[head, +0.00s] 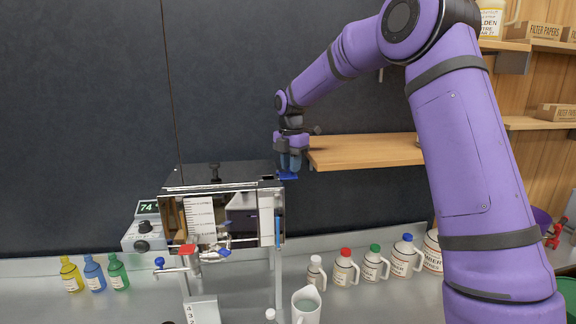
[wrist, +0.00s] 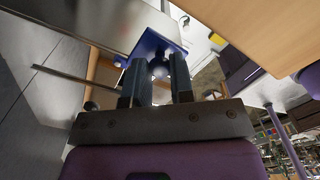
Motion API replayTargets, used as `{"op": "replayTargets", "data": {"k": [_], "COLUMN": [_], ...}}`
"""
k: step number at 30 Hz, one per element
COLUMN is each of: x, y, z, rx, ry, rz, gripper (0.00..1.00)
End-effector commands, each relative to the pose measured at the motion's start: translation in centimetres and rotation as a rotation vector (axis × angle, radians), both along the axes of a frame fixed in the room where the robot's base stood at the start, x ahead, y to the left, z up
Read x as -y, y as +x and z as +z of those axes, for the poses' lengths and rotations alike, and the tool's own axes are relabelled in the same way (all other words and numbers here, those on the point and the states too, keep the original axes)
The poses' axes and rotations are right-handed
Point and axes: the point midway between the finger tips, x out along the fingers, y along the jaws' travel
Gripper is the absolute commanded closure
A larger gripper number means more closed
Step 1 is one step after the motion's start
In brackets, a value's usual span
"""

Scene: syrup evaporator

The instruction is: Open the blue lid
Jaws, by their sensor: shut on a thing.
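The blue lid (head: 289,177) is a small flat blue plate at the top right corner of the evaporator (head: 222,172). My gripper (head: 291,164) points down at it from above, with its fingers reaching the lid. In the wrist view, the blue lid (wrist: 152,42) is a square plate just beyond the fingertips. My gripper (wrist: 157,66) is shut on the lid's small knob, which is partly hidden between the fingers. I cannot tell from these views whether the lid rests on its opening or is raised.
A wooden shelf (head: 362,150) is close to the right of my gripper. White jugs with coloured caps (head: 345,270) line the counter, with a larger open jug (head: 306,305) in front. Coloured bottles (head: 94,274) stand at left, below a controller reading 74 (head: 147,225).

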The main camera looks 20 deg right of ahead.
Motion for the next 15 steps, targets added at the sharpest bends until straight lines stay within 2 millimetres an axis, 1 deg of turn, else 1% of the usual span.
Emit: {"op": "replayTargets", "data": {"k": [6,15], "x": [0.51,0.8], "y": [0.42,0.66], "z": [0.14,0.13], "rx": [0.004,0.004], "ry": [0.0,-0.001], "rz": [0.117,0.19], "gripper": [1.0,1.0]}}
